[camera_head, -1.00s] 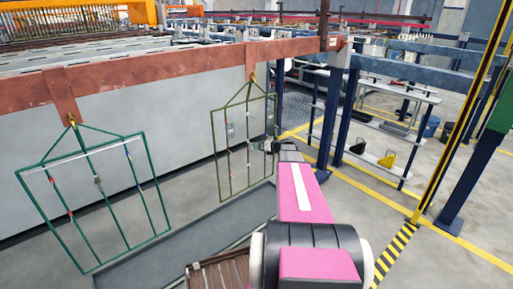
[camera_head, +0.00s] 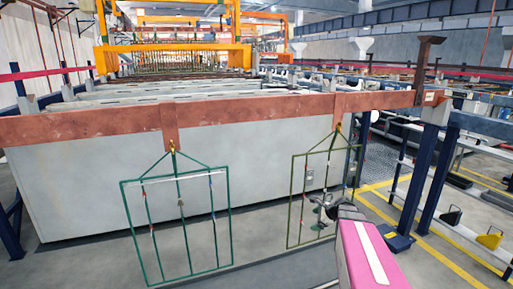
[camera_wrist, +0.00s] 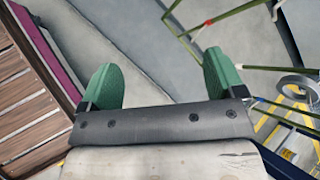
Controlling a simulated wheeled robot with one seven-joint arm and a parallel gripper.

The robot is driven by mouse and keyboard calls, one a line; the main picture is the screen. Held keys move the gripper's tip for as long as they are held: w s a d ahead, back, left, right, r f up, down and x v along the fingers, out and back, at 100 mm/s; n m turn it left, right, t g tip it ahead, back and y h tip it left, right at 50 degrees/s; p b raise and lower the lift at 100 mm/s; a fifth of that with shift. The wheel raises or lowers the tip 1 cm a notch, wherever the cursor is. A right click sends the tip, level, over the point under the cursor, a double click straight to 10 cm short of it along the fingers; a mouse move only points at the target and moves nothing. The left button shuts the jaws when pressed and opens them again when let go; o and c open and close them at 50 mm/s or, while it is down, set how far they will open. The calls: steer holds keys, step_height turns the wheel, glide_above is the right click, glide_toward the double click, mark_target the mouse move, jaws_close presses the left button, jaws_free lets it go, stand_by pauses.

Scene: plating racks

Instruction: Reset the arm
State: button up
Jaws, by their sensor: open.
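My gripper (camera_wrist: 160,82) shows in the wrist view with its two green fingertips wide apart and nothing between them. Behind the fingers are grey floor and a pale wall. In the head view my pink arm runs up from the bottom right, and its dark end (camera_head: 325,207) overlaps the right hanging rack (camera_head: 291,215). I cannot tell from this view whether it touches the rack. The left hanging rack (camera_head: 231,225), a green wire frame with several rods, hangs apart from my arm.
Both racks hang from a rust-red beam (camera_head: 255,110) in front of a long grey tank (camera_head: 90,190). A slatted wooden surface (camera_wrist: 25,90) lies left of my gripper in the wrist view.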

steer(key=s+a+n+g+h, duration=0.3)
steer(key=s+a+n, duration=0.2)
steer(key=s+n, duration=0.4)
steer(key=s+a+f+n+g+h, duration=0.1)
steer(key=s+a+n+g+h, duration=0.1)
steer(key=s+a+n, duration=0.3)
steer(key=s+n+h, duration=0.1)
steer(key=s+n, duration=0.3)
steer(key=n, duration=0.2)
steer(key=shift+s+g, duration=0.4)
stand_by(0.4)
